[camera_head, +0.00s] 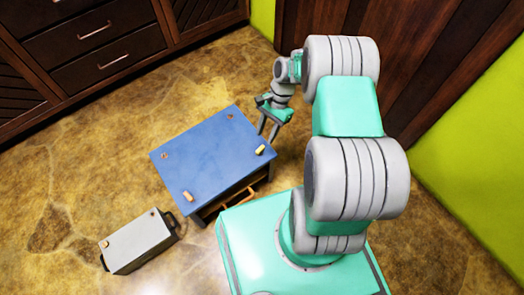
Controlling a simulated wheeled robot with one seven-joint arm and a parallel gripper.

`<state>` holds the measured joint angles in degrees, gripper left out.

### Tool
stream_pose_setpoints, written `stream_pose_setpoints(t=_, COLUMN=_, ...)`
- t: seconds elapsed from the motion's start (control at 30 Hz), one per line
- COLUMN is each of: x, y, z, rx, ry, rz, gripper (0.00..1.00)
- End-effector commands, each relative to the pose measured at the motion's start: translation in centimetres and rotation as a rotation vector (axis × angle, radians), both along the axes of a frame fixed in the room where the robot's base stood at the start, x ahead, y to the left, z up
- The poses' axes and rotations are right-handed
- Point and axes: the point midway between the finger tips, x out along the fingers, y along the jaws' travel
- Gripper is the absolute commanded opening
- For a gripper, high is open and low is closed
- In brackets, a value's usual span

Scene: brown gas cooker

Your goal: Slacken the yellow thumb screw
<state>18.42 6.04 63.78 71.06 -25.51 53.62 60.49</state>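The yellow thumb screw (260,149) appears to be the small yellowish piece at the right corner of the blue-topped table (205,160). My gripper (267,135) points down just beyond that corner, close to the screw. Its two fingers look parted, with nothing visible between them. I cannot tell the exact gap or height between the fingertips and the screw. A tan-orange piece (188,196) sits at the table's near corner. Small brownish pieces sit at its left corner (165,156) and far corner (230,117).
An orange-brown drawer or frame (247,196) shows under the table's near right side. A grey box (137,243) with dark handles stands on the floor at lower left. Dark wooden drawers (90,45) line the back left. A wooden panel and green wall close the right side.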

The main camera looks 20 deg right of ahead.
Motion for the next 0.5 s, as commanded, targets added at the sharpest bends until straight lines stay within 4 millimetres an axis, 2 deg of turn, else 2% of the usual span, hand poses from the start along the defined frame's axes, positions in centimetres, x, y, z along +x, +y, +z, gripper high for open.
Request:
stream_pose_setpoints(t=0.1, x=-0.5, y=0.8, z=-2.5, rx=0.0, ry=0.002, rz=0.003, gripper=0.36)
stream_pose_setpoints(t=0.23, x=-1.0, y=1.6, z=-4.7, rx=-0.001, ry=0.002, rz=0.002, gripper=0.36)
stream_pose_setpoints(t=0.37, x=-1.3, y=2.0, z=-5.9, rx=-0.002, ry=-0.001, rz=0.001, gripper=0.36)
stream_pose_setpoints(t=0.5, x=-1.3, y=2.2, z=-6.0, rx=-0.002, ry=-0.001, rz=0.002, gripper=0.36)
